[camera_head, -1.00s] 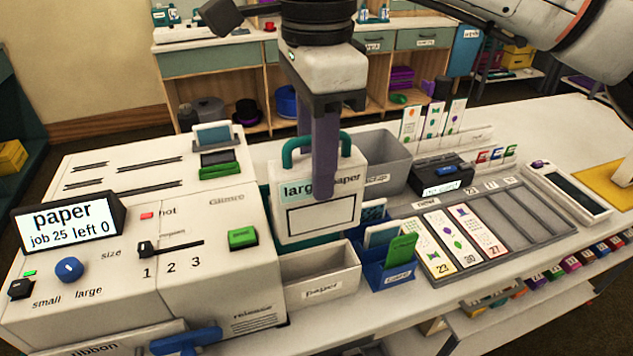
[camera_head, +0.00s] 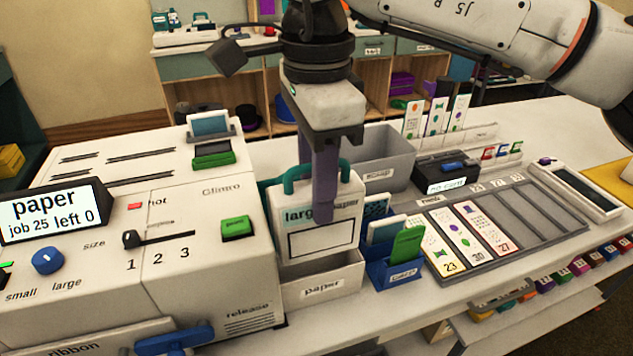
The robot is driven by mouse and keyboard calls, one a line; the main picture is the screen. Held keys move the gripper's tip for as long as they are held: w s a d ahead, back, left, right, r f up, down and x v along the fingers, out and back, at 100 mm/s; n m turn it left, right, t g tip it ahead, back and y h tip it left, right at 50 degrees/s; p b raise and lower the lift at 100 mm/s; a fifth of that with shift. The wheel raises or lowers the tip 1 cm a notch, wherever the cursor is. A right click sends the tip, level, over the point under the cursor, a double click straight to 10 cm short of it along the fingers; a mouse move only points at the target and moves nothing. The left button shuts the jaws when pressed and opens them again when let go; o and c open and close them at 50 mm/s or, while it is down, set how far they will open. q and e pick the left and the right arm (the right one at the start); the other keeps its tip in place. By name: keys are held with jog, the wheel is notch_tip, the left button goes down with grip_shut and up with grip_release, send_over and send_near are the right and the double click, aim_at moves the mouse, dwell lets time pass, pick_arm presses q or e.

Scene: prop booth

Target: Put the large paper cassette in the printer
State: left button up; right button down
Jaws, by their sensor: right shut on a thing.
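The large paper cassette (camera_head: 344,240) is a white upright box marked "large paper", with a teal handle (camera_head: 291,179) on top. My right gripper (camera_head: 325,205) comes down from above and is shut on the cassette at its handle; the fingers cover part of the label. The cassette's lower edge is behind the front wall of a white bin marked "paper" (camera_head: 322,288), so I cannot tell how deep it sits. The printer (camera_head: 205,270) is the cream machine at left. Its screen (camera_head: 50,214) reads "paper, job 25 left 0". My left gripper is not in view.
A blue holder (camera_head: 392,273) with cards stands just right of the bin. A grey bin (camera_head: 385,160) is behind it. A card rack (camera_head: 480,268) lies to the right. The printer has a size knob (camera_head: 47,261), a slider and green buttons.

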jog(key=shift+f, duration=0.4)
dwell(0.8)
jog(key=shift+f, duration=0.2)
